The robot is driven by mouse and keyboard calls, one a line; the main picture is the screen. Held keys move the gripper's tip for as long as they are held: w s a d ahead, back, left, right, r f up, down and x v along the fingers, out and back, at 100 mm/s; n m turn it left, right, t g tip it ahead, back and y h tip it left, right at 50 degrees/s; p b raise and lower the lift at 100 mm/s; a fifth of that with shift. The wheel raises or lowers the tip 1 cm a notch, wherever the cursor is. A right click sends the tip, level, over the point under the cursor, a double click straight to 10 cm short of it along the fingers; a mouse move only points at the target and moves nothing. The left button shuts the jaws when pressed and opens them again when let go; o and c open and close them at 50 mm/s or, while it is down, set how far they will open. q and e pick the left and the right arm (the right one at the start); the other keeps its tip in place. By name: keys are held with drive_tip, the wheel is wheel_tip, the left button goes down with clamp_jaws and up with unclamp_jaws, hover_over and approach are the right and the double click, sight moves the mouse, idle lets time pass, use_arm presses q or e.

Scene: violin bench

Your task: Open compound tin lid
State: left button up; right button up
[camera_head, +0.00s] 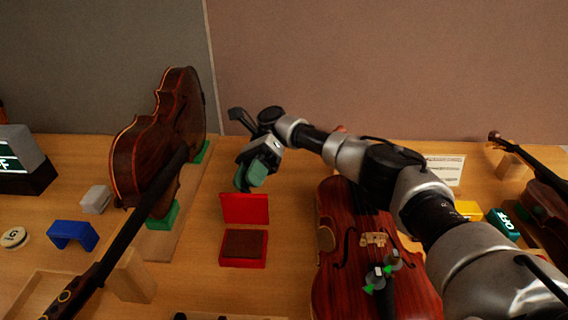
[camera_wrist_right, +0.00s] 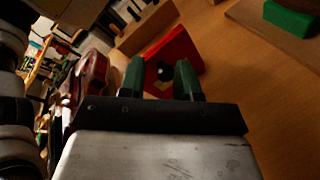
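The red compound tin (camera_head: 243,264) sits on the bench in the head view, with a dark brown block inside. Its red lid (camera_head: 245,208) stands raised at the back edge, so the tin is open. My right gripper (camera_head: 250,176) is above and behind the lid, with green fingertips pointing down and apart from it. In the right wrist view, red tin surface (camera_wrist_right: 183,48) shows beyond the two green fingers (camera_wrist_right: 160,80), which are spread with nothing held between them. A small dark spot there is unclear. My left gripper is not in view.
A violin (camera_head: 335,250) lies right of the tin, under my right arm. Another violin (camera_head: 160,145) stands on edge at left in green supports (camera_head: 162,217). A blue block (camera_head: 73,234) and a round piece marked G (camera_head: 14,238) lie farther left.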

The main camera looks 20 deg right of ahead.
drive_tip(key=s+d+r+p, duration=0.1)
drive_tip(key=s+d+r, duration=0.7)
drive_tip(key=r, duration=0.1)
drive_tip(key=shift+s+d+p, duration=0.2)
drive_tip(key=shift+p, duration=0.1)
idle(0.3)
